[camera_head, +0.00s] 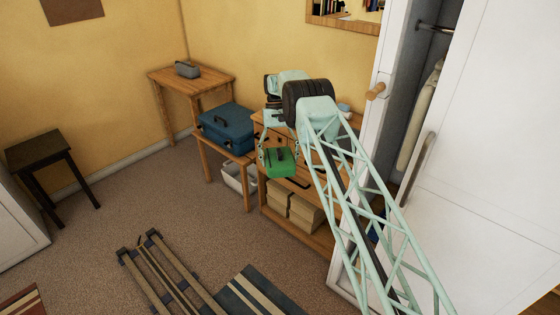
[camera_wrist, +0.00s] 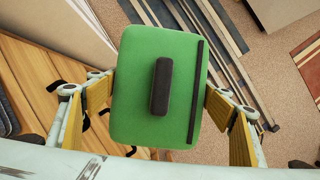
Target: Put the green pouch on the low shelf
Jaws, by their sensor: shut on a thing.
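The green pouch (camera_head: 279,163) has a dark handle and a dark strip along one edge, seen in the wrist view (camera_wrist: 140,55). My gripper (camera_head: 278,150) is shut on it, with a yellow-padded finger at each side. The pouch hangs in front of a wooden shelf unit (camera_head: 318,236), apart from the floor. The unit's low board holds cardboard boxes (camera_head: 301,209). My arm hides much of the unit's right side and top, so I cannot tell how much low shelf is free.
A blue case (camera_head: 228,128) lies on a low wooden stand left of the pouch, with a pale bin (camera_head: 238,181) beneath. A grey item (camera_head: 187,69) sits on the taller table. An open white wardrobe door (camera_head: 490,150) stands close right. Dark rails (camera_head: 165,270) lie on the carpet.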

